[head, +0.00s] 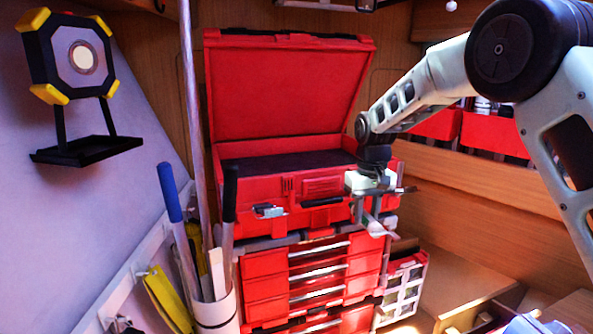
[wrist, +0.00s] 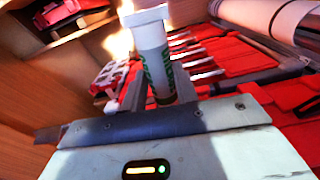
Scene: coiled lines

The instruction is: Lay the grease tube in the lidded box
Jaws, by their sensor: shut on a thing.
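The grease tube (wrist: 153,52) is white with green markings and stands out beyond my gripper's body in the wrist view. In the head view, my gripper (head: 374,204) is shut on the tube, whose pale end (head: 376,228) shows below the jaws. The red lidded box (head: 290,216) sits on top of a drawer stack, its lid (head: 290,92) raised and leaning back. Its dark interior shows along the opening. My gripper and the tube are at the box's front right corner, in front of its wall and below its rim. Most of the box floor is hidden.
Red drawers (head: 312,284) with metal handles stand below the box. A white holder (head: 215,312) with long-handled tools stands at the left front. A work lamp (head: 80,55) hangs on the left wall. A wooden ledge (head: 490,185) runs along the right.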

